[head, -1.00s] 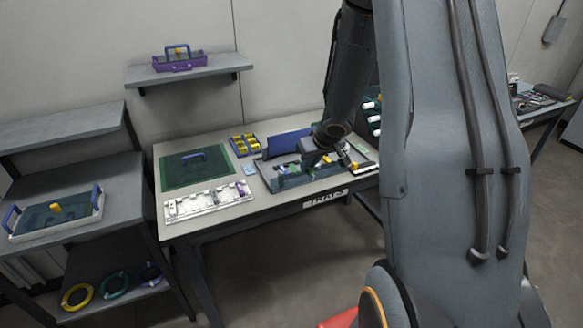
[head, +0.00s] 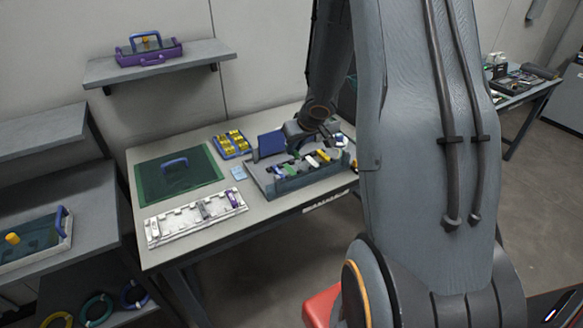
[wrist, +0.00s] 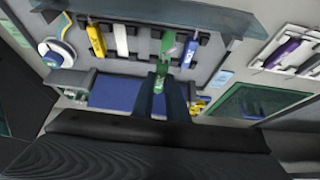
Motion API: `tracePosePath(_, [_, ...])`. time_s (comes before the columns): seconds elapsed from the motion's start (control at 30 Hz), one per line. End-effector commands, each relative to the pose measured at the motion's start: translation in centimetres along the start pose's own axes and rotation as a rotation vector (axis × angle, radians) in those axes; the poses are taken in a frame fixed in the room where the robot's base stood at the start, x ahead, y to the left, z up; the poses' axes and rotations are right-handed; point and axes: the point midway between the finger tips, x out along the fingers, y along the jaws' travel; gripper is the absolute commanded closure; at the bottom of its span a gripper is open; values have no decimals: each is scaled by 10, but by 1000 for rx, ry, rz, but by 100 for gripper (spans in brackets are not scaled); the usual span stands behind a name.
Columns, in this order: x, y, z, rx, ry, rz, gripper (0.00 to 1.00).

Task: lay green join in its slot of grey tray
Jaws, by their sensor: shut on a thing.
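The green join (wrist: 168,45) is a long green piece in the wrist view, with its near end between my gripper's fingers (wrist: 168,78). My gripper is shut on it. Its far part lies over the slots of the grey tray (wrist: 220,22); I cannot tell whether it is seated or just above. In the head view the green join (head: 290,169) shows small among the pieces in the grey tray (head: 310,180), with my gripper (head: 297,152) partly hidden above it.
A white tray (head: 170,226) and green mat (head: 150,188) are left on the table. A yellow-filled blue holder (head: 231,143) stands behind.

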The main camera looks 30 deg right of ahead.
Motion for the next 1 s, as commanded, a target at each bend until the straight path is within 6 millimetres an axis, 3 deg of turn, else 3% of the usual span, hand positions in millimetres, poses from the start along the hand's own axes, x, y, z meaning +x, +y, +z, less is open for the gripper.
tracePosePath(0.1, [20, -6, 8, -7, -1, -5, 100])
tracePosePath(0.37, [34, -6, 17, -9, 0, -6, 100])
tracePosePath(0.6, [59, -4, 31, -5, 0, -5, 100])
tracePosePath(1.0, [63, -4, 34, -6, 1, -3, 100])
